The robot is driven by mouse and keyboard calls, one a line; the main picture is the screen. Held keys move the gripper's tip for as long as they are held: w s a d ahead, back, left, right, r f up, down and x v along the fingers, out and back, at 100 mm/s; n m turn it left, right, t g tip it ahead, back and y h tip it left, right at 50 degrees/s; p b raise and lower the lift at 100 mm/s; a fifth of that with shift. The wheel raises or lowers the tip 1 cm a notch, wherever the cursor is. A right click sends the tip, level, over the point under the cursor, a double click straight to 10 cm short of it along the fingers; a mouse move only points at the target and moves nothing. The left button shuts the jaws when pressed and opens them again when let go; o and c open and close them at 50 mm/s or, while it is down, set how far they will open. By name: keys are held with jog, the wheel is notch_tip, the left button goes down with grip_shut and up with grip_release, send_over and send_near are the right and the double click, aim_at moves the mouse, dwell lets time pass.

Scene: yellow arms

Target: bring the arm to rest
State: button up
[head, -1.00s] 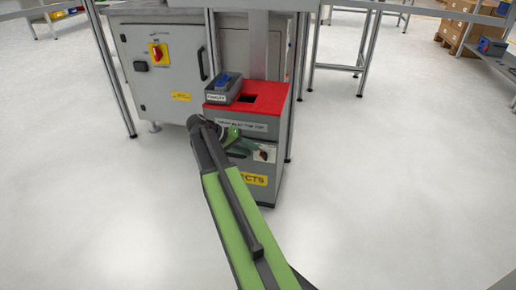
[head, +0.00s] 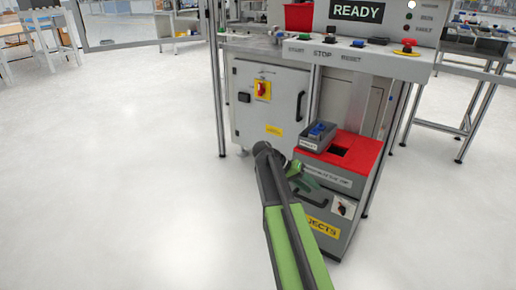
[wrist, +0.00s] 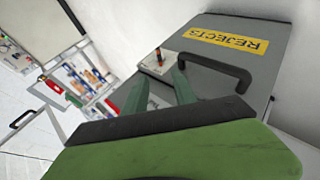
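My arm, green and black, reaches forward from the bottom of the head view. My gripper (head: 300,177) is in front of the grey rejects bin (head: 337,236), partly hidden by the arm. In the wrist view my gripper's two dark green fingers (wrist: 160,76) stand apart with a gap between them and nothing held. Beyond them is the bin's front with its black handle (wrist: 222,66) and yellow REJECTS label (wrist: 228,41). I cannot tell the exact distance from the fingers to the bin.
The bin has a red top (head: 366,146) with a dark opening and a small grey box (head: 316,138) on it. A grey cabinet (head: 270,100) stands left of it under a workstation with a READY display (head: 357,11). The floor at left is clear.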

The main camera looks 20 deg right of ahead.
jog(key=s+a+f+n+t+y+p, duration=0.1)
jog(key=s+a+n+t+y+p, duration=0.15)
jog(key=a, duration=0.85)
jog(key=s+a+f+n+t+y+p, duration=0.15)
jog(key=a+n+y, duration=0.25)
jog(key=a, duration=0.8)
jog(key=s+a+n+t+y+p, duration=0.1)
jog(key=s+a+n+y+p, duration=0.15)
jog(key=a, duration=0.85)
notch_tip(320, 180, up, 38)
jog(key=p, duration=3.7)
jog(key=shift+n, duration=0.3)
jog(key=shift+w, duration=0.1)
